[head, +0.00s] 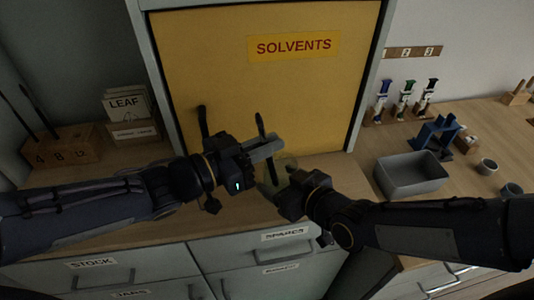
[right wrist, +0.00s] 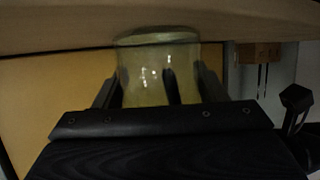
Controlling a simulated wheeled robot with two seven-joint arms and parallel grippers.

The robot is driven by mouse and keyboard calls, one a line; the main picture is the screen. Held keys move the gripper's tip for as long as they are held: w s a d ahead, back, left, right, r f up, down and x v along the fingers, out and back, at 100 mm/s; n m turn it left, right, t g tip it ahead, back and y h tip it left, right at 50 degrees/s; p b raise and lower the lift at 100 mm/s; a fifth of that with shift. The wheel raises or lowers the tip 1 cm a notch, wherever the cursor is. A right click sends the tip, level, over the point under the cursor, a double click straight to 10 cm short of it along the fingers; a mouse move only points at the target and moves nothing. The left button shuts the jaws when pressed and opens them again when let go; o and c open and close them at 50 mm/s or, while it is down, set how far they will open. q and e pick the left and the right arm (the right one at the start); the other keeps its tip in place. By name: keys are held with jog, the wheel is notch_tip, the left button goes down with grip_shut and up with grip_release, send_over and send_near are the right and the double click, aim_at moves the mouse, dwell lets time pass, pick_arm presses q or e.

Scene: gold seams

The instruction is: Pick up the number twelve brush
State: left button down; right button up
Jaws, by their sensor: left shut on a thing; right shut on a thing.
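In the head view my left gripper (head: 268,149) is shut on a dark upright brush (head: 261,124). Its number cannot be read. The brush's lower end reaches down at a clear glass jar (head: 288,164); whether it is inside the jar is hard to tell. My right gripper (head: 276,188) is shut on this jar, which also shows between its fingers in the right wrist view (right wrist: 145,75), with a dark streak in it. The wooden brush block (head: 62,147) is marked 4, 8 and 12. Brushes stand at 4 and 8; none shows at 12.
A yellow solvents cabinet door (head: 260,85) with a dark handle stands close behind my grippers. Card boxes (head: 135,130) stand left of it. On the right bench are a grey tray (head: 412,175), a blue stand (head: 437,132), several small cups and numbered tools. Drawers are below.

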pick_arm(q)
notch_tip(320, 180, up, 15)
jog(key=shift+r, duration=0.15)
pick_arm(e)
jog(key=o, duration=1.2)
